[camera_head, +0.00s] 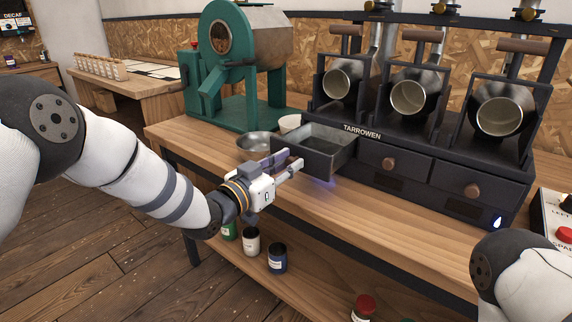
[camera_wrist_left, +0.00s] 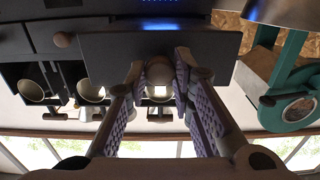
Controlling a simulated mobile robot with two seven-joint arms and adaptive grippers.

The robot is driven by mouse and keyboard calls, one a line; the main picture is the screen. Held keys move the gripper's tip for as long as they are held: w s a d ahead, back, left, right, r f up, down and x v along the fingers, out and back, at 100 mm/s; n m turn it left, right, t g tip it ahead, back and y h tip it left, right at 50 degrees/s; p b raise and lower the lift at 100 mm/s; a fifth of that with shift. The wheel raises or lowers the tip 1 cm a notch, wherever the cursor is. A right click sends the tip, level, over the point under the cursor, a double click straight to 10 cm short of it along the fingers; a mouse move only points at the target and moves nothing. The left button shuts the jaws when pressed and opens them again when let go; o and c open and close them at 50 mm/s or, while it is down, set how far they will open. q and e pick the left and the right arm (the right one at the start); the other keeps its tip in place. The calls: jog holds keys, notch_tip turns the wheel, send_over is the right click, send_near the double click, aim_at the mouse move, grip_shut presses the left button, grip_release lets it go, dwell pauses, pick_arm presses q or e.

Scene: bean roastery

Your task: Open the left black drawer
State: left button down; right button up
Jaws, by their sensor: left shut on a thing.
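The left black drawer (camera_head: 325,158) is pulled out of the black roaster stand (camera_head: 430,158), and its empty inside shows from above. My left gripper (camera_head: 287,164) is at the drawer's front face, shut on its knob; the fingers hide the knob in the head view. In the left wrist view the drawer's dark front (camera_wrist_left: 115,48) lies beyond the purple-padded fingers of my left gripper (camera_wrist_left: 160,72). The middle drawer (camera_head: 395,165) and the right drawer (camera_head: 470,190) are closed, with round brown knobs. My right gripper is out of view.
A metal bowl (camera_head: 254,142) and a pale cup (camera_head: 290,123) stand close left of the open drawer. A green roaster (camera_head: 215,95) stands behind them. Bare wooden counter (camera_head: 345,208) lies in front; several jars (camera_head: 277,257) are on the shelf below.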

pick_arm(q)
jog(key=shift+w, duration=0.1)
jog(key=c, duration=1.4)
grip_release()
jog(key=v, duration=1.2)
jog(key=shift+d, duration=0.1)
